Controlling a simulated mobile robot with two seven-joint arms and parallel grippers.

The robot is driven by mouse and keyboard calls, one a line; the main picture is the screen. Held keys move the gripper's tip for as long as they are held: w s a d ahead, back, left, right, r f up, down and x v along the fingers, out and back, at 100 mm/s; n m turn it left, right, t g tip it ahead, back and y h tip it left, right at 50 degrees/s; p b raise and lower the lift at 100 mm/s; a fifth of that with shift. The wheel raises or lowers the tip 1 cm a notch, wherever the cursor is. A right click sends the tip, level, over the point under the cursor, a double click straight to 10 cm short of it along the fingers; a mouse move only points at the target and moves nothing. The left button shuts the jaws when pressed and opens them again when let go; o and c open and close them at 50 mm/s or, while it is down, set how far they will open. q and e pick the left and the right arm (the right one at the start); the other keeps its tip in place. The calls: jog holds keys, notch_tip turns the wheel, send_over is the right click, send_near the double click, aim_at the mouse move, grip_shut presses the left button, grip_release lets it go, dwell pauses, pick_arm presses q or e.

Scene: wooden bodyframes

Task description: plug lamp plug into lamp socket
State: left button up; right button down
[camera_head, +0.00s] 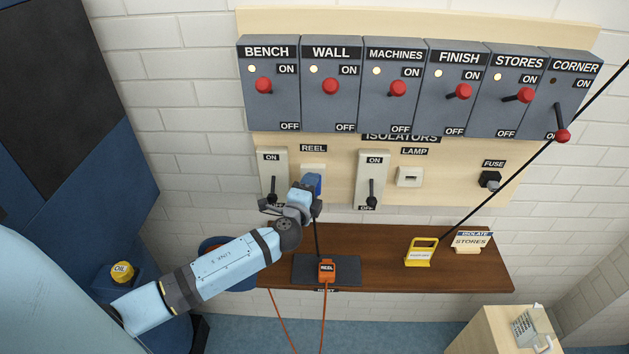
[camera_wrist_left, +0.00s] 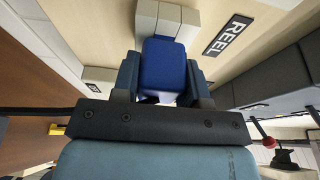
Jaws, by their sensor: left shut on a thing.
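My left gripper (camera_head: 308,192) is shut on a blue plug (camera_head: 313,182) at the wall board, just below the REEL label. In the left wrist view the blue plug (camera_wrist_left: 164,66) sits between the fingers. Its far end is at the pale REEL socket (camera_wrist_left: 165,20); whether it is inserted or only against it, I cannot tell. A black cord hangs below the plug toward the shelf. No label shows on the plug. The white lamp socket (camera_head: 409,177) under the LAMP label is empty, to the right. My right gripper is not in view.
The REEL isolator (camera_head: 272,160) and LAMP isolator (camera_head: 372,165) have levers down. An orange REEL plug (camera_head: 327,269) lies on a dark mat (camera_head: 348,272) on the wooden shelf. A black rod crosses the right side.

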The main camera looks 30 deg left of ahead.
pick_arm(q)
jog(key=shift+s+d, duration=0.15)
jog(key=shift+s, duration=0.05)
jog(key=shift+s+d, duration=0.35)
jog(key=shift+s, duration=0.2)
jog(key=shift+s+d, duration=0.3)
jog(key=shift+s, duration=0.25)
